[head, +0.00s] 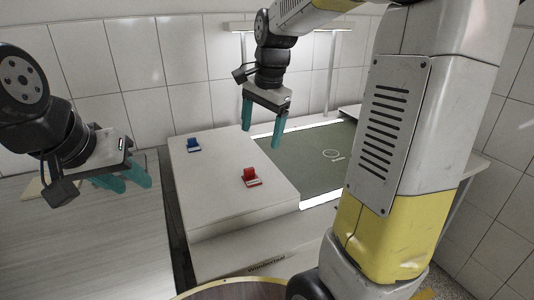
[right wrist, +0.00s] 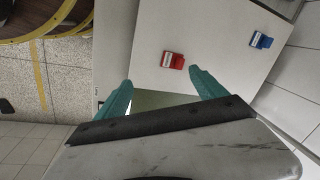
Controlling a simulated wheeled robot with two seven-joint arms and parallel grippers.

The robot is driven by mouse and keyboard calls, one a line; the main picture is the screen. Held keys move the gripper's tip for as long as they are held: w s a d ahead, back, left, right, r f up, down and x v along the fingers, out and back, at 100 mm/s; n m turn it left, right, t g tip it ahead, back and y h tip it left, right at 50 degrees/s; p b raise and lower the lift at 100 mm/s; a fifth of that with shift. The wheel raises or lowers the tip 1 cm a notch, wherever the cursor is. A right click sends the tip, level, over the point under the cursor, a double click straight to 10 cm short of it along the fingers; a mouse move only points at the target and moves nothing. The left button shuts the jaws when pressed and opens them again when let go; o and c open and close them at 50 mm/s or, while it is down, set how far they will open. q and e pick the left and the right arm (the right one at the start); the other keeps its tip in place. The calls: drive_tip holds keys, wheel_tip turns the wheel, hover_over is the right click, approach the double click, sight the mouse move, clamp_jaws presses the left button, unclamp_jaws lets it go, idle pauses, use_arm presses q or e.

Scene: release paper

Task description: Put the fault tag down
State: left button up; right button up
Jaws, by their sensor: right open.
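A red tag-like piece (head: 251,178) with a pale label strip lies on the white box top (head: 215,205); it also shows in the right wrist view (right wrist: 173,60). A similar blue piece (head: 194,145) lies further back on the same top, also in the right wrist view (right wrist: 261,40). I cannot tell which is the fault tag. My right gripper (head: 261,138) is open and empty, above the white top's back right edge, apart from both pieces. My left gripper (head: 136,187) has its fingers apart over the grey tabletop at the left and holds nothing visible.
A dark green panel (head: 315,165) with a white ring mark lies right of the white top. A grey wood-grain tabletop (head: 90,240) is at the left, with a light wooden piece (head: 38,189) near my left arm. A round yellow-rimmed object (head: 235,285) stands in front.

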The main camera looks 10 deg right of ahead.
drive_tip(key=s+r+n+t+y, duration=0.1)
drive_tip(key=s+n+t, duration=0.3)
drive_tip(key=s+n, duration=0.7)
drive_tip(key=s, duration=0.6)
drive_tip(key=shift+s+d, duration=0.3)
drive_tip(key=shift+s, duration=0.05)
drive_tip(key=shift+r, duration=0.1)
